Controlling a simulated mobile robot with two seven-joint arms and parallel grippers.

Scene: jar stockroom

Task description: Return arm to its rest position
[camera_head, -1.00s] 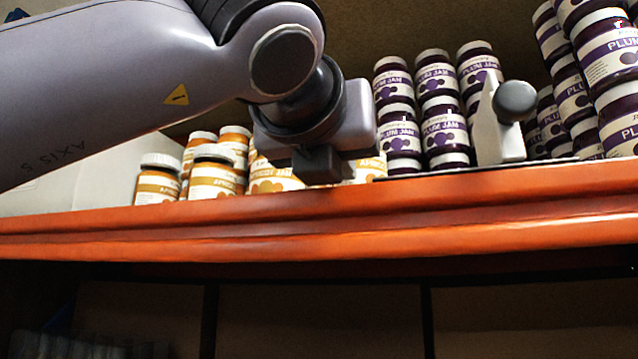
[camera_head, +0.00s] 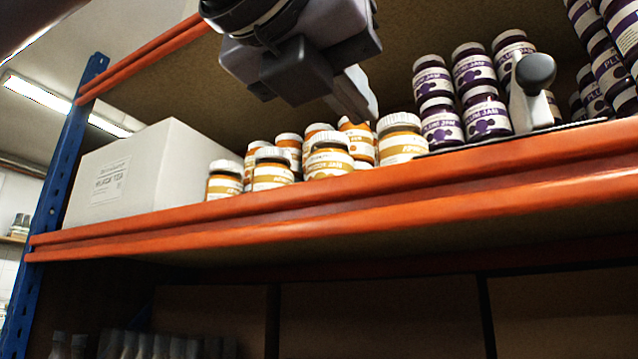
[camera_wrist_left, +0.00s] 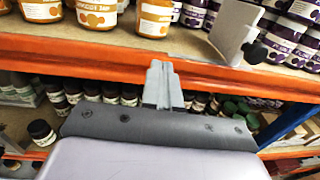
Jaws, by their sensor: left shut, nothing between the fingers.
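My left gripper (camera_head: 350,97) hangs at the top middle of the head view, in front of the shelf and above the apricot jars. Its fingers are together with nothing between them. In the left wrist view the shut fingers (camera_wrist_left: 163,82) point at the orange shelf beam, with apricot jars beyond. Most of the left arm is out of the head view; only part of it shows at the top. My right gripper shows in neither view.
Apricot jam jars (camera_head: 330,158) stand beside a white box (camera_head: 145,175). Stacked plum jam jars (camera_head: 485,115) stand to the right, near a grey divider with a dark knob (camera_head: 535,72). An orange beam (camera_head: 330,210) and blue post (camera_head: 65,150) edge the shelf. Dark jars (camera_wrist_left: 130,95) fill a lower shelf.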

